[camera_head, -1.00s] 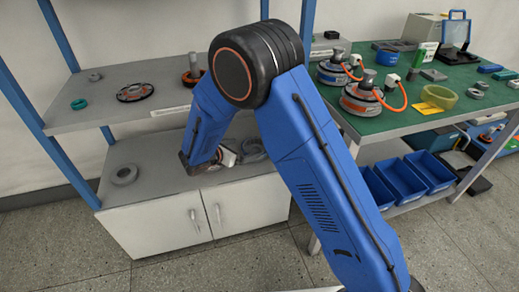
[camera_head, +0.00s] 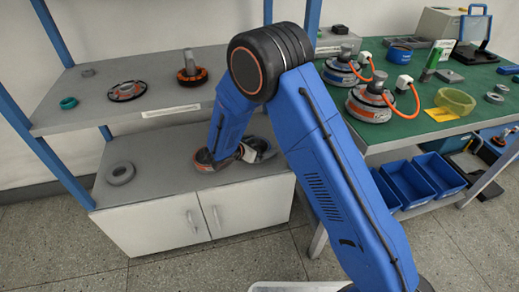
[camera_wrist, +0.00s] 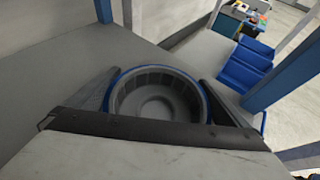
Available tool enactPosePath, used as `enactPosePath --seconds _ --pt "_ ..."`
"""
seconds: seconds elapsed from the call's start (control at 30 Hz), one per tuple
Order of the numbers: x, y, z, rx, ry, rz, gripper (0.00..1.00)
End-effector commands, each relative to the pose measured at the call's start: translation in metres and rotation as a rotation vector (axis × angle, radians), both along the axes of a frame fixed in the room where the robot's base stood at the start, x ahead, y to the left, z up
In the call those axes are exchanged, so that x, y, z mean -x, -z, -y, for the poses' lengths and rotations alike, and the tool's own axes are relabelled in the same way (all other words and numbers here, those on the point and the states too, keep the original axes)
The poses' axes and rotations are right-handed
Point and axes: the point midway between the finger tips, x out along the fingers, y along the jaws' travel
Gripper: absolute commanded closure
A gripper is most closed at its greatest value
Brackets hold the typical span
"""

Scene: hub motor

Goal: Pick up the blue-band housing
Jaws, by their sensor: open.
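The blue-band housing (camera_wrist: 157,98) shows in the wrist view as a round grey cup with a ribbed inner wall and a blue outer band. It sits on the grey shelf top, open side up. My gripper (camera_wrist: 160,88) is open, with one dark finger on the left of the housing and one on the right. I cannot tell whether either finger touches it. In the head view, a grey round part that looks like the housing (camera_head: 264,144) is partly hidden by my wrist and arm, and the fingers cannot be made out.
A grey ring (camera_head: 120,173) lies left on the same lower shelf. The upper shelf (camera_head: 85,112) holds a teal ring, a dark disc and an orange-based part. Blue shelf posts stand close by. The green bench (camera_head: 440,105) at right carries motors, with blue bins (camera_head: 410,183) below.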

Motion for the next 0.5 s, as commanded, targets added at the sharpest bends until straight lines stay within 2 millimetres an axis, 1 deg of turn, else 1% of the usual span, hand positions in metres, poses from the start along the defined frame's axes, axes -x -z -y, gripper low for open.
enactPosePath --seconds 0.23,0.27,0.3,0.37,0.4,0.43,0.5 --pt "-0.0006 0.0021 0.0003 0.000 -0.002 0.000 0.00" --pt "-0.0006 0.0021 0.0003 0.000 -0.002 0.000 0.02" --pt "-0.0006 0.0020 0.0004 0.000 -0.002 0.000 0.12" --pt "-0.0006 0.0020 0.0004 0.000 -0.002 0.000 0.26" --pt "-0.0005 0.0020 0.0003 0.000 -0.002 0.000 0.36" --pt "-0.0005 0.0020 0.0003 0.000 -0.002 0.000 0.43" --pt "-0.0008 0.0015 0.0002 0.000 -0.002 0.001 0.43"
